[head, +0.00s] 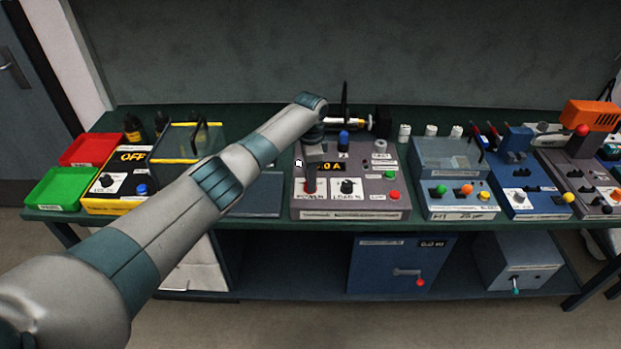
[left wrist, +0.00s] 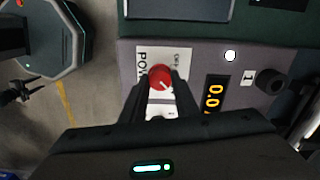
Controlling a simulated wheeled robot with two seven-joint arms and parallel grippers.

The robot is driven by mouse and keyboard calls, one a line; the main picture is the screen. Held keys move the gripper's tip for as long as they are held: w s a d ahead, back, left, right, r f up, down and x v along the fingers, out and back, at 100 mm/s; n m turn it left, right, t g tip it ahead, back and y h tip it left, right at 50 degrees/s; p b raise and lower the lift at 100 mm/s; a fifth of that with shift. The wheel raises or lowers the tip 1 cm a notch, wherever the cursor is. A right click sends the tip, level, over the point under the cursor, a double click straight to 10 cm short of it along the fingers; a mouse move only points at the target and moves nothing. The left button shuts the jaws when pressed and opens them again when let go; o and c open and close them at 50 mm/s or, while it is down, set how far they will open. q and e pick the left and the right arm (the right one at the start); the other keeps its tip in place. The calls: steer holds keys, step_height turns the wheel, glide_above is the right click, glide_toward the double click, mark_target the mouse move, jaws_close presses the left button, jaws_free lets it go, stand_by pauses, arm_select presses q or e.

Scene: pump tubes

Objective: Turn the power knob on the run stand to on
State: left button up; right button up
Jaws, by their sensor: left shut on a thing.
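The run stand (head: 378,211) is a grey box in the middle of the bench, with a display reading about "0.0 A" and a black load knob (head: 347,186). The red power knob (left wrist: 161,77) is on its label plate in the left wrist view, beside the amber display (left wrist: 214,94). My left gripper (head: 311,187) reaches down over the front left of the run stand. In the left wrist view its fingers (left wrist: 160,84) are shut on the red knob, one on each side. The lower part of the power label is partly hidden. My right gripper is not in view.
A yellow-edged unit reading "OFF" (head: 133,157) and red (head: 92,149) and green (head: 57,188) trays stand to the left. A blue unit with coloured buttons (head: 457,209) stands close on the right. Green (head: 389,174) and red (head: 394,195) buttons sit on the stand's right side.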

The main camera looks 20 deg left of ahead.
arm_select(q)
steer(key=o, duration=1.1)
steer(key=shift+r, duration=0.1)
steer(key=shift+c, duration=0.2)
steer(key=shift+r, duration=0.15)
step_height(320, 180, up, 17)
steer(key=b, duration=0.4)
